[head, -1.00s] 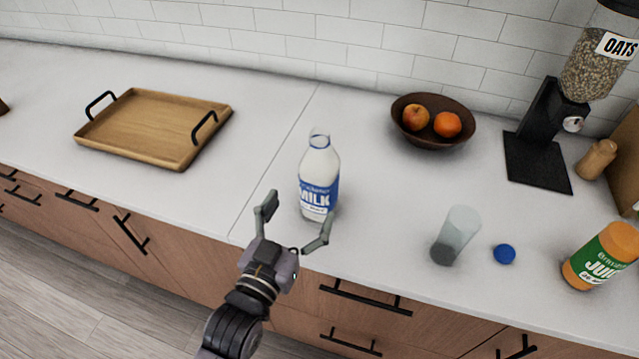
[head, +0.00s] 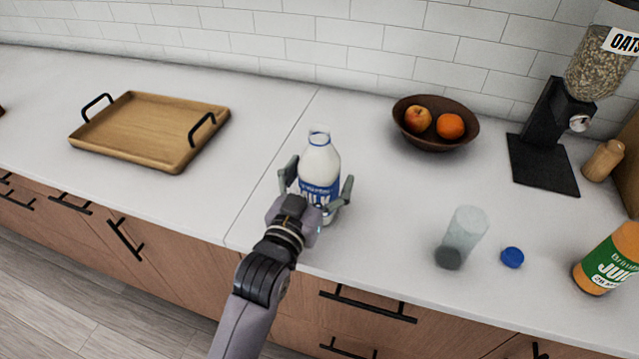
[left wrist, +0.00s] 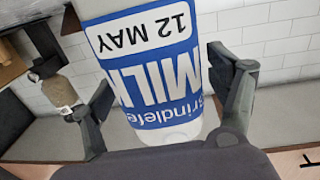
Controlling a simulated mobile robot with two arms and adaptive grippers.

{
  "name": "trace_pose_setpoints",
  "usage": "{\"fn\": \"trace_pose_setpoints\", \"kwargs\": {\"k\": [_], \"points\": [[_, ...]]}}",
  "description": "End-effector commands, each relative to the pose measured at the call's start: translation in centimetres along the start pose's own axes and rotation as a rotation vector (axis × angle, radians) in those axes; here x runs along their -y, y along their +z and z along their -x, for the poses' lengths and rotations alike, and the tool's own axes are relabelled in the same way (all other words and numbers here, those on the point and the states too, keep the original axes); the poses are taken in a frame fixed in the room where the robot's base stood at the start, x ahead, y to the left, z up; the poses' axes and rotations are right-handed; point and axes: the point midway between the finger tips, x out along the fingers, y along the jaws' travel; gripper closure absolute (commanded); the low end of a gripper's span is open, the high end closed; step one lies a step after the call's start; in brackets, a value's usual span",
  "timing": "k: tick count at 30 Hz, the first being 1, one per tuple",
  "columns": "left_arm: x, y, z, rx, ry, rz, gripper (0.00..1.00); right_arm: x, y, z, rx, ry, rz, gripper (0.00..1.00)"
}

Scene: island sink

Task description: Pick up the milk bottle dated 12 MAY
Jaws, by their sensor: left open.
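The milk bottle (head: 319,160) stands upright on the white counter, with a blue and white label. In the left wrist view the bottle's label (left wrist: 150,70) appears upside down and reads MILK and 12 MAY. My left gripper (head: 318,183) is open, with one finger on each side of the bottle. In the left wrist view the left gripper (left wrist: 163,95) has its fingers apart, with the bottle between them. The left finger shows a gap to the bottle; whether the right one touches is unclear. My right gripper is not in view.
A wooden tray (head: 150,158) with black handles is at left. A fruit bowl (head: 436,143), an oats dispenser (head: 548,135), a clear glass (head: 464,232), a blue cap (head: 512,257) and a juice bottle (head: 606,262) are at right. The counter around the milk bottle is clear.

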Motion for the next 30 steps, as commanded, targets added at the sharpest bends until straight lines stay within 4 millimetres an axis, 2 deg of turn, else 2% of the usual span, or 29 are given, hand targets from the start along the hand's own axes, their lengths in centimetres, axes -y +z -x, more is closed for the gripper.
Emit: {"fn": "trace_pose_setpoints", "kwargs": {"k": [2, 5, 26, 30], "points": [[0.01, -0.02, 0.02, 0.000, 0.000, 0.000, 0.19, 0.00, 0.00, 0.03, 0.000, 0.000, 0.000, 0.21], [0.01, -0.01, 0.03, 0.000, 0.000, 0.000, 0.25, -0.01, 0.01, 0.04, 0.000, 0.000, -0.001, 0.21], [0.02, 0.01, 0.05, 0.000, 0.000, 0.000, 0.72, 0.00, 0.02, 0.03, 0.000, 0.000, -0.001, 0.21], [0.02, -0.02, 0.05, 0.000, 0.000, 0.000, 0.72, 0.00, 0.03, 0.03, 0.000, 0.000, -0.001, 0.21]]}}
